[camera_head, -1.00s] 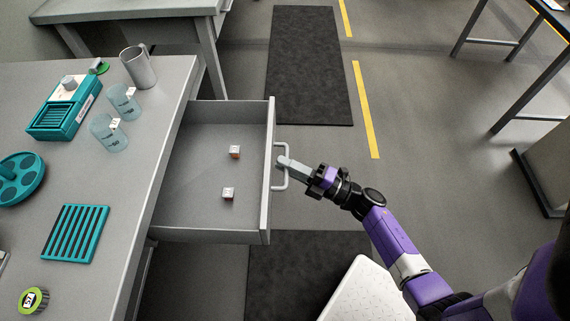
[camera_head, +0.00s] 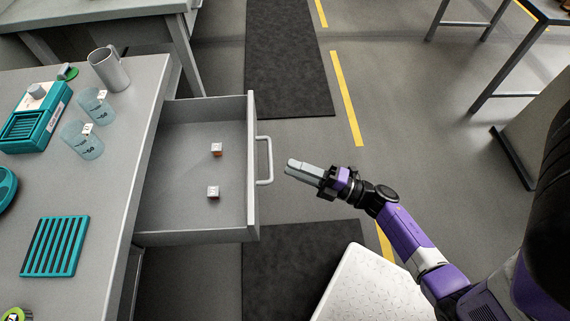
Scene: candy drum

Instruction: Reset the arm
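My gripper (camera_head: 290,168) is in the middle of the head view, to the right of the open drawer's handle (camera_head: 266,160). It points left and is apart from the handle, with floor showing between them. Its fingers look close together, but I cannot tell whether they are fully shut. Nothing shows in it. My purple and grey arm runs from it to the lower right. The drawer (camera_head: 253,205) stands pulled out from the grey bench. Two small candy-like cubes, one with orange (camera_head: 217,149) and one white (camera_head: 213,192), lie inside it.
On the bench (camera_head: 112,180) stand a grey mug (camera_head: 109,69), two clear beakers (camera_head: 96,103) (camera_head: 82,141), a teal device (camera_head: 35,118) and a teal slotted rack (camera_head: 54,246). Table legs stand at the upper right.

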